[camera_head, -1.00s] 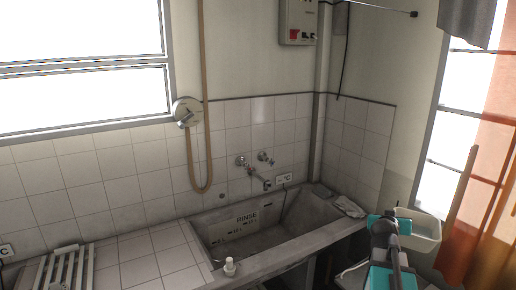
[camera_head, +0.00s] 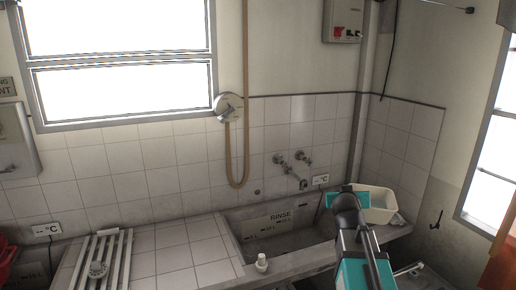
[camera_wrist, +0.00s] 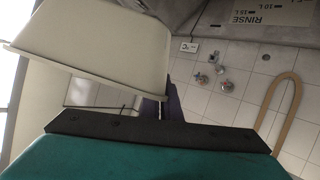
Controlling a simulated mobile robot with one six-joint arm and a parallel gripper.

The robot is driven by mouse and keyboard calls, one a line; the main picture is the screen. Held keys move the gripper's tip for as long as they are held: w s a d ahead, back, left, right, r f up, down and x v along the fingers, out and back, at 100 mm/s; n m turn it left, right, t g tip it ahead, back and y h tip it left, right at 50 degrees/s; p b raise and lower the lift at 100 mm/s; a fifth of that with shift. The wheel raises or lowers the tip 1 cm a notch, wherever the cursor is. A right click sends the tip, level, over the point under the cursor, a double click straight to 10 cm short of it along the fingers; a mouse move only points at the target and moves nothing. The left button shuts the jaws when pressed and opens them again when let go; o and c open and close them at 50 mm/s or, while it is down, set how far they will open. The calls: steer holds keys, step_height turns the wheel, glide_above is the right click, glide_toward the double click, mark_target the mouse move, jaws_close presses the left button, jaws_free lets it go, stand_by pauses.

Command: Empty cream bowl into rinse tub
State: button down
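The cream bowl (camera_head: 379,214) is a deep, pale, box-like tub. My gripper (camera_wrist: 160,106) is shut on its rim; in the head view my arm hides the fingertips. The bowl hangs at the right end of the rinse tub, apparently above its edge; its contents cannot be made out. In the wrist view the bowl (camera_wrist: 95,45) fills the upper left and looks tilted. The grey concrete rinse tub (camera_head: 232,217) is set in the counter under the taps, with RINSE and level marks on its inner wall. My arm covers its right part.
Wall taps (camera_head: 296,178) and a hanging hose (camera_head: 228,165) are behind. A slatted white rack (camera_head: 104,258) is on the tiled counter at left.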

steer(key=a+n+t+y, duration=0.1)
steer(key=a+n+y, duration=0.3)
steer(key=a, duration=1)
steer(key=shift+a+n+y, duration=0.4)
steer(key=shift+y, duration=0.3)
steer(key=shift+w, duration=0.1)
